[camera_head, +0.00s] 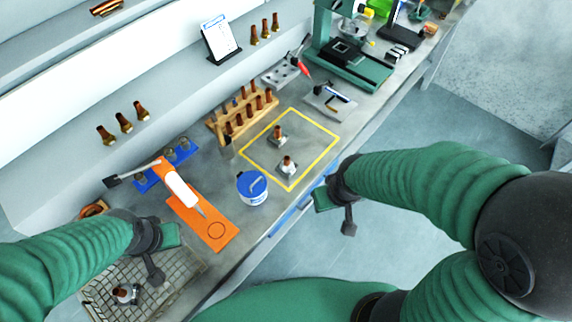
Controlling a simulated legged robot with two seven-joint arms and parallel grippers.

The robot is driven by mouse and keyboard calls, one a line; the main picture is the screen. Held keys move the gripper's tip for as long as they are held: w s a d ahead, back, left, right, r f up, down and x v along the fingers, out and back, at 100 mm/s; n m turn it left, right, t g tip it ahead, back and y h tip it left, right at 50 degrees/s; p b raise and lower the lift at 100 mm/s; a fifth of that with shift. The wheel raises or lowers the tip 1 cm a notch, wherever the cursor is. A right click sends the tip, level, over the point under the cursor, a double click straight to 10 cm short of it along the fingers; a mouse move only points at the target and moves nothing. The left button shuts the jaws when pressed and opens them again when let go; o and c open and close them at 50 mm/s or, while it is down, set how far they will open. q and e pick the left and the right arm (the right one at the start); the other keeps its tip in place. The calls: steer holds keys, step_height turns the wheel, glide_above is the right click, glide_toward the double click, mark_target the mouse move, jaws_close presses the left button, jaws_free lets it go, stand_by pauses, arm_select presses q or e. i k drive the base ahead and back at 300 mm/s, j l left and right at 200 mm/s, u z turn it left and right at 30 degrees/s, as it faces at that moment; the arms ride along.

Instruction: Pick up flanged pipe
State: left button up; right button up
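One flanged pipe (122,294), a copper-coloured tube on a grey flange, sits on the wire mesh belt (186,262) at the lower left. Two similar flanged pipes, a rear one (278,134) and a front one (288,166), stand inside the yellow square outline on the bench. My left gripper (160,255) is above the mesh belt, up and right of the pipe there and apart from it. My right gripper (336,213) is off the bench's front edge, right of the yellow square. No object shows in either gripper; their finger openings are too small to judge.
An orange mat (222,236) with a white bottle (181,189) lies right of the mesh belt. A blue-and-white tub (252,188) stands near the front edge. A wooden rack (240,118) of copper pipes and a green stand (345,62) are farther back. The yellow square has bare room.

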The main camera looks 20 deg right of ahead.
mark_target(277, 138)
steer(key=u, duration=0.7)
steer(key=l+u, duration=0.9)
steer(key=k+l+u, duration=0.15)
steer(key=l+u, duration=0.3)
steer(key=k+l, duration=0.15)
steer(key=l, duration=0.2)
steer(key=k+l+u, duration=0.1)
steer(key=l, duration=0.2)
steer(key=k+l, duration=0.2)
steer(key=l, duration=0.15)
